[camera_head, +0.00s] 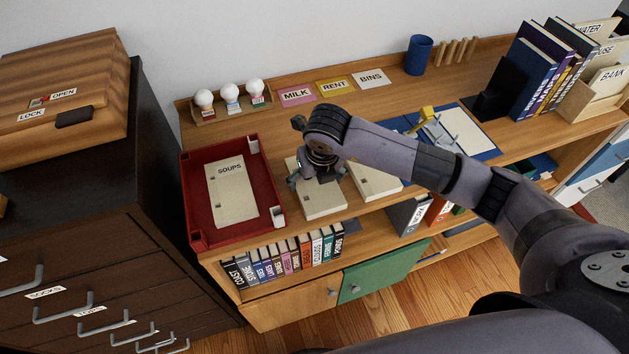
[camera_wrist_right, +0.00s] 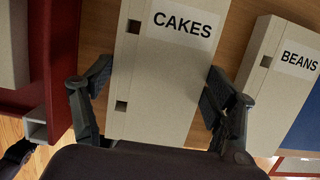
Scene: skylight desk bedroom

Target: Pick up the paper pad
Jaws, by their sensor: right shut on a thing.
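The paper pad labelled CAKES (camera_wrist_right: 160,70) is a thick cream slab with two small square notches along its left edge. In the head view the pad (camera_head: 322,206) is at the desk's front, partly hidden by my right gripper (camera_head: 318,179). In the right wrist view, my right gripper (camera_wrist_right: 158,88) has one finger on each side of the pad and is shut on it. I cannot tell whether the pad is clear of the desk. A similar pad labelled BEANS (camera_wrist_right: 275,78) lies to its right. My left gripper is out of view.
A red tray (camera_head: 272,200) at the left holds a pad labelled SOUPS (camera_head: 232,197). A blue mat (camera_head: 480,146) lies behind my right forearm. Cards labelled MILK (camera_head: 296,96), RENT and BINS lie at the back. Several small books (camera_head: 290,257) stand on the shelf below.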

